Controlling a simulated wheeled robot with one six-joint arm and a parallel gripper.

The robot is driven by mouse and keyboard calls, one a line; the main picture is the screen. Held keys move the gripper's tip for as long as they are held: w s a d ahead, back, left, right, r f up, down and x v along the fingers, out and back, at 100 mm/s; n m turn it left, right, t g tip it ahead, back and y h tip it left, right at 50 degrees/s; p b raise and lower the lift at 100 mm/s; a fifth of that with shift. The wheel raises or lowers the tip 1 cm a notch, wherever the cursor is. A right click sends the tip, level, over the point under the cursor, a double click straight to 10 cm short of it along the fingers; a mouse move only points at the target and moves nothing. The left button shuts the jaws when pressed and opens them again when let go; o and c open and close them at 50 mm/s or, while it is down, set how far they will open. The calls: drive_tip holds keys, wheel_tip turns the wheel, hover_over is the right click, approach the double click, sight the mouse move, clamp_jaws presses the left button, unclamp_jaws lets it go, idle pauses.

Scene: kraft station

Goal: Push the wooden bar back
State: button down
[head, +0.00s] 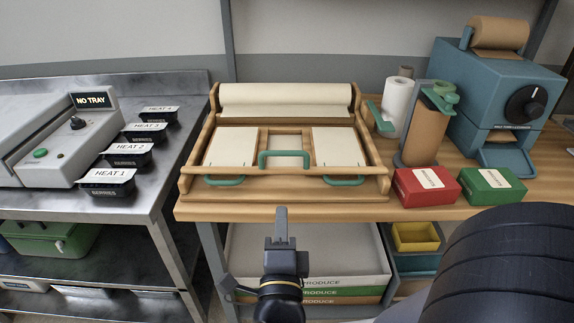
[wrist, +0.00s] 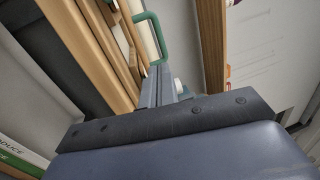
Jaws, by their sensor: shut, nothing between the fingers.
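A wooden bar (head: 330,171) runs across the front of the wooden paper station, with a green upright handle (head: 283,153) at its middle. The green handle also shows in the wrist view (wrist: 162,40), just past the fingertips. My gripper (head: 281,212) is in front of the station, below the handle in the head picture, with its fingers together and nothing between them. In the wrist view the closed fingers (wrist: 158,82) point towards the station, and a gap to the handle seems to remain. Whether the fingers touch anything is hard to tell.
A white paper roll (head: 285,100) lies behind two cream paper stacks (head: 229,147). Red (head: 426,187) and green (head: 492,185) boxes sit at the right. A steel counter (head: 165,185) with black berry trays stands left. Produce boxes (head: 310,265) are below the bench.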

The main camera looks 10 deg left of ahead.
drive_tip(key=p+x, duration=0.3)
drive_tip(key=x, duration=1)
